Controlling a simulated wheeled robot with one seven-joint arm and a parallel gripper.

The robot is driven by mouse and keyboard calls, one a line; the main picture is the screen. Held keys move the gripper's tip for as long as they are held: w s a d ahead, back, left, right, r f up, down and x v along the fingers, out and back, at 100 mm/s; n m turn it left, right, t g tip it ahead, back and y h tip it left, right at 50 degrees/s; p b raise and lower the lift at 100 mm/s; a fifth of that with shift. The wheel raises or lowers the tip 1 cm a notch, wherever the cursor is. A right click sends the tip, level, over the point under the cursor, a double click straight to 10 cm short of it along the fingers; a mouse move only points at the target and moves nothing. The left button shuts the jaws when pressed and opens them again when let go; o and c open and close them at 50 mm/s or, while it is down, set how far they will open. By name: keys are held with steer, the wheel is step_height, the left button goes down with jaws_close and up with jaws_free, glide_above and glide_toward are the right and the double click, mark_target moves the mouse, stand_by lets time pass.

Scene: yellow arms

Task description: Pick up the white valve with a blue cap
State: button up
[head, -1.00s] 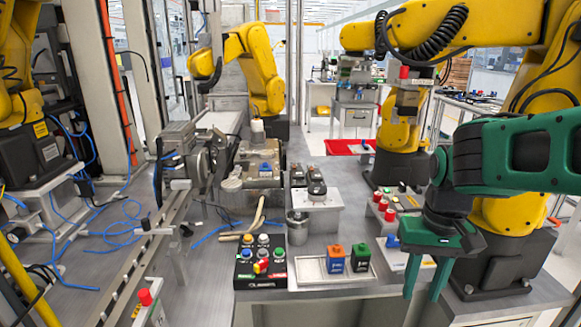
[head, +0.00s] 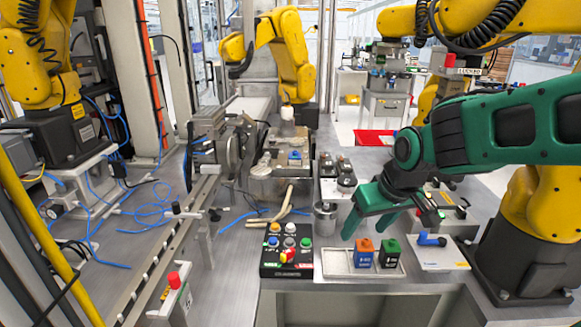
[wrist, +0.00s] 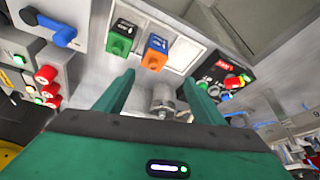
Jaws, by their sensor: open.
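A white plate-like piece with a blue handle-like top (head: 430,240) lies on the bench at the right. It is the closest match I see to the white valve with a blue cap. In the wrist view its blue part (wrist: 64,37) shows at the upper left. My green gripper (head: 390,228) is open and empty, its fingers pointing down above the bench, left of that piece. In the wrist view the open fingers (wrist: 158,78) are clear of it, with a metal cup (wrist: 162,100) between them.
A tray (head: 338,262) holds an orange-blue block (head: 365,254) and a green-black block (head: 389,254). A button box (head: 288,252) stands left of it. A metal cup (head: 326,216) stands behind the tray. A yellow arm's dark base (head: 520,250) closes off the right side.

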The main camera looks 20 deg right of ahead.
mark_target(297, 153)
steer(key=w+a+r+n+t+y, duration=0.1)
steer(key=w, duration=0.4)
steer(key=w+a+r+n+t+y, duration=0.1)
steer(key=w+r+t, duration=0.1)
steer(key=w, duration=0.3)
steer(key=w+a+r+n+t+y, duration=0.1)
steer(key=w+a+n+y, duration=0.1)
steer(key=w, duration=0.4)
steer(key=shift+r+t, duration=0.25)
steer(key=shift+t, duration=0.15)
steer(key=w+d+r+n+t+y, duration=0.1)
steer(key=w+d+r+t+y, duration=0.1)
steer(key=w+r+t, duration=0.3)
steer(key=shift+w+a+f+g, duration=0.4)
steer(key=shift+w+a+f, duration=0.3)
steer(key=shift+w, duration=0.95)
steer(key=shift+w+a+f+g, duration=0.4)
steer(key=shift+w+a+f, duration=0.3)
steer(key=shift+w, duration=0.95)
steer(key=shift+w+a+f+g, duration=0.4)
steer(key=shift+w+a+f, duration=0.3)
steer(key=shift+w, duration=0.95)
steer(key=c, duration=1.1)
